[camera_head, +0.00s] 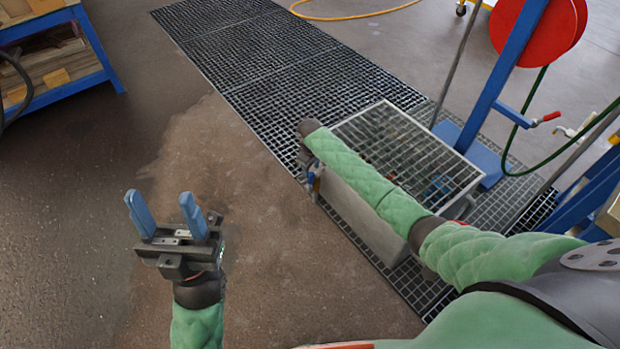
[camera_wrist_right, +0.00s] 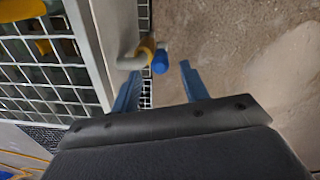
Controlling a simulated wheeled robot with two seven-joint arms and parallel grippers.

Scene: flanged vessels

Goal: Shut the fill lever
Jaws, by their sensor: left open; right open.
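A grey pipe stub with a yellow fitting (camera_wrist_right: 147,47) and a blue end (camera_wrist_right: 160,63) sticks out from the tank side in the right wrist view. It is the nearest lever-like part to my right gripper (camera_wrist_right: 160,80), whose two blue fingers are open and empty; the blue end appears just beyond and between the fingertips. I cannot tell whether they touch. A red-handled lever (camera_head: 547,117) sits by the blue post at the right in the head view. Which one is the fill lever I cannot tell. My left gripper (camera_head: 168,212) is open and empty above the floor.
The grey tank (camera_head: 350,205) has a mesh top (camera_head: 405,145) and stands on floor grating (camera_head: 270,65), partly hidden by my right arm. A blue post (camera_head: 505,75) with a red reel (camera_head: 538,25) and green hose stands behind.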

